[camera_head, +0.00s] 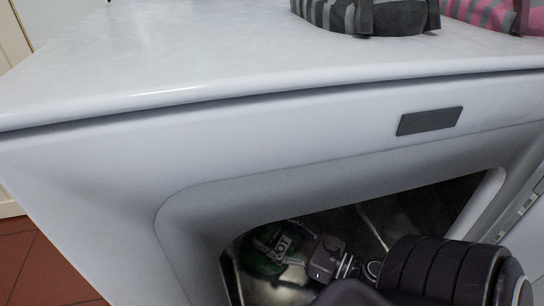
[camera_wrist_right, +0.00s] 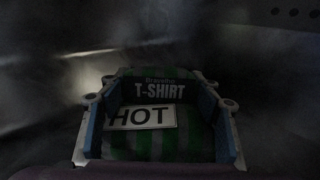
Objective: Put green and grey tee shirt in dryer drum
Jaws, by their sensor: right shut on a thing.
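The green and grey tee shirt (camera_head: 262,250) is inside the dark dryer drum (camera_head: 375,222), seen through the dryer's open front. It also shows in the right wrist view (camera_wrist_right: 200,138), with green and grey stripes and labels reading "T-SHIRT" and "HOT". My right gripper (camera_head: 292,258) reaches into the drum from the lower right and is shut on the shirt. In the right wrist view its two fingers stand on either side of the shirt (camera_wrist_right: 155,112). Whether the shirt touches the drum wall is too dark to tell. My left gripper is not in view.
The white dryer top (camera_head: 200,60) is mostly bare. A grey and black striped folded garment (camera_head: 345,15) and a pink and grey one (camera_head: 495,14) lie at its back right. The opening's rim (camera_head: 185,215) surrounds my arm. The open door's edge (camera_head: 520,215) is at right.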

